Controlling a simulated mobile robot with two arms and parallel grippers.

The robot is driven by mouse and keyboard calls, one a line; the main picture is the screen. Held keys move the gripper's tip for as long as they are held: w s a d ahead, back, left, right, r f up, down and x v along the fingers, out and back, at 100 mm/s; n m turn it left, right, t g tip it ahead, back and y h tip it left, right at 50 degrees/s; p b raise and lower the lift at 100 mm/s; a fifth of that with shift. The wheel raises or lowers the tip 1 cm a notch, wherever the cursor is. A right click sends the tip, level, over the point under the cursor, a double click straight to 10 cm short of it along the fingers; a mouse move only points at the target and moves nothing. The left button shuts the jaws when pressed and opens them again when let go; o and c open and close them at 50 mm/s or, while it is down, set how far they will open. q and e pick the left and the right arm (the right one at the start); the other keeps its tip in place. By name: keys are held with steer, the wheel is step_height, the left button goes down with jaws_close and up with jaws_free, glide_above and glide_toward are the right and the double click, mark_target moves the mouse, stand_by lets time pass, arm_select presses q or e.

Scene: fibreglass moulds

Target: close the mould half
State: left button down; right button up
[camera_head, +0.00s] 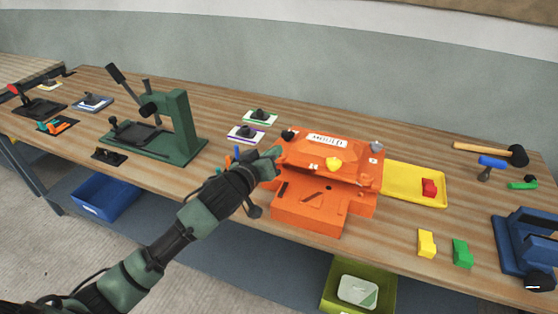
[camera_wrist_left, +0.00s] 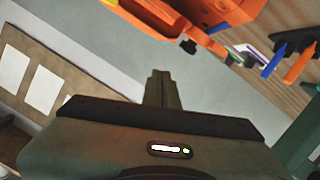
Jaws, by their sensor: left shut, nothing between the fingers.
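The orange mould stands near the middle of the bench, with its lower half (camera_head: 308,208) at the front. Its upper half (camera_head: 318,153) is raised above the rear part and tilted, with a dark gap between the halves. In the left wrist view the shut fingers (camera_wrist_left: 161,76) point towards orange mould parts (camera_wrist_left: 190,22) at the top. My right gripper is not in view.
A yellow tray (camera_head: 400,197) with a red block lies right of the mould. Yellow and green blocks (camera_head: 462,253) and a blue vice (camera_head: 528,240) stand farther right. A green press (camera_head: 178,130) stands to the left. Blue and orange-handled tools are close behind my left gripper.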

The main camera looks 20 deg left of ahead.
arm_select(q)
steer(key=f, duration=0.1)
steer(key=d+f, duration=0.1)
steer(key=f, duration=0.1)
steer(key=shift+s+d+f, duration=0.2)
steer(key=shift+s+d, duration=0.05)
steer(key=shift+d, duration=0.05)
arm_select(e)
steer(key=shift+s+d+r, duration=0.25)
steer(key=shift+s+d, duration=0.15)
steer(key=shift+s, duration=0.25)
arm_select(q)
steer(key=shift+f, duration=0.1)
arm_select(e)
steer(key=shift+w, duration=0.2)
